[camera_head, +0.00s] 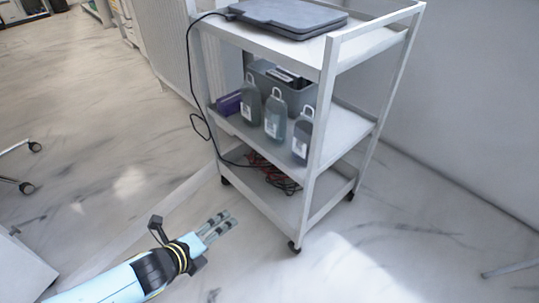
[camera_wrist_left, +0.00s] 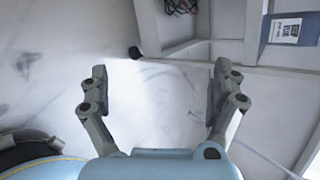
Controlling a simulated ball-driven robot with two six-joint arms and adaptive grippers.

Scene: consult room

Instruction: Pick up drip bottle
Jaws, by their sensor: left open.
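Three drip bottles stand upright in a row on the middle shelf of a white cart: a left bottle (camera_head: 251,101), a middle bottle (camera_head: 275,116) and a right bottle (camera_head: 302,136). Each is grey and clear with a white hanging loop on top. A cart post partly covers the right one. My left gripper (camera_head: 222,222) is open and empty, low in front of the cart and well apart from the bottles. The left wrist view shows its two spread fingers (camera_wrist_left: 157,92) with only floor between them. A labelled bottle (camera_wrist_left: 290,31) shows at the upper right there. My right gripper is not in view.
The white cart (camera_head: 345,128) has corner posts and wheels. A grey bin (camera_head: 300,90) and a purple box (camera_head: 229,104) share the middle shelf. A dark flat device (camera_head: 290,16) lies on top, its black cable hanging at the left. Red cables (camera_head: 277,180) lie on the bottom shelf.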

